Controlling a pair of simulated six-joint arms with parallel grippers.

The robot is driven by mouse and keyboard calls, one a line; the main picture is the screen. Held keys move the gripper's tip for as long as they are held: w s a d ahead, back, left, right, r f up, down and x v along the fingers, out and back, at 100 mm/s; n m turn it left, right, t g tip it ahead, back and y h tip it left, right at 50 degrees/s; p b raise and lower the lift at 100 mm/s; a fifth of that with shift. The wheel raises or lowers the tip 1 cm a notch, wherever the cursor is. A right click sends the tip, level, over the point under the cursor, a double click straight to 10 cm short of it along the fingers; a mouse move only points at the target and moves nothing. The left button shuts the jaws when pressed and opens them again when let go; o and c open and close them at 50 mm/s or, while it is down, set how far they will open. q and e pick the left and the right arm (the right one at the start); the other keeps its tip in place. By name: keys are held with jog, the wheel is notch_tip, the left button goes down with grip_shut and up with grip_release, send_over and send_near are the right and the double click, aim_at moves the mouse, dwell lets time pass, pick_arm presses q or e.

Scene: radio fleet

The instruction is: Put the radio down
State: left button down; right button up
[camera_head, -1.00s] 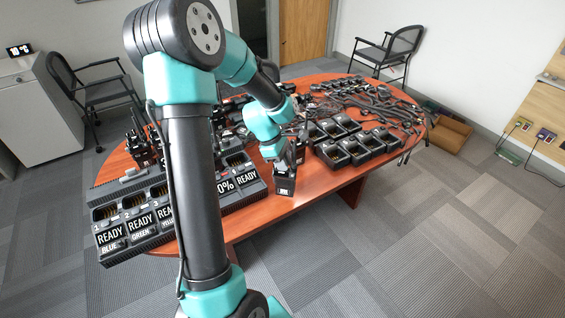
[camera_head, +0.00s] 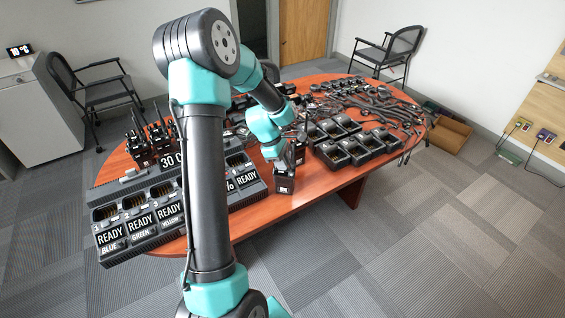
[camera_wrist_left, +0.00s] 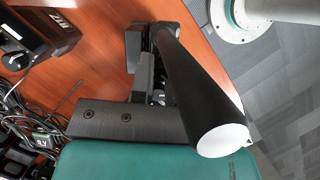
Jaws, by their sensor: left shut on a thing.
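The radio (camera_head: 284,182) is a small black handset standing about upright near the front edge of the red-brown table (camera_head: 318,186). My left gripper (camera_head: 288,160) is shut on its upper part from above. I cannot tell whether the radio's base touches the table. In the left wrist view, a thick black antenna with a pale tip (camera_wrist_left: 200,95) rises close to the camera, beside the gripper (camera_wrist_left: 146,75). The lower part of the radio is hidden there. My right gripper is not in view.
A multi-bay charger (camera_head: 137,238) with READY labels lies left of the radio, partly behind my arm. Several black single chargers (camera_head: 362,149) stand to the right. More radios (camera_head: 150,145) stand at the back left. Cables (camera_head: 375,103) cover the far right. Bare table lies around the radio.

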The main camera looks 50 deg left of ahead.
pick_arm(q)
jog(key=shift+f, duration=0.1)
jog(key=c, duration=1.1)
grip_release()
jog(key=v, duration=1.2)
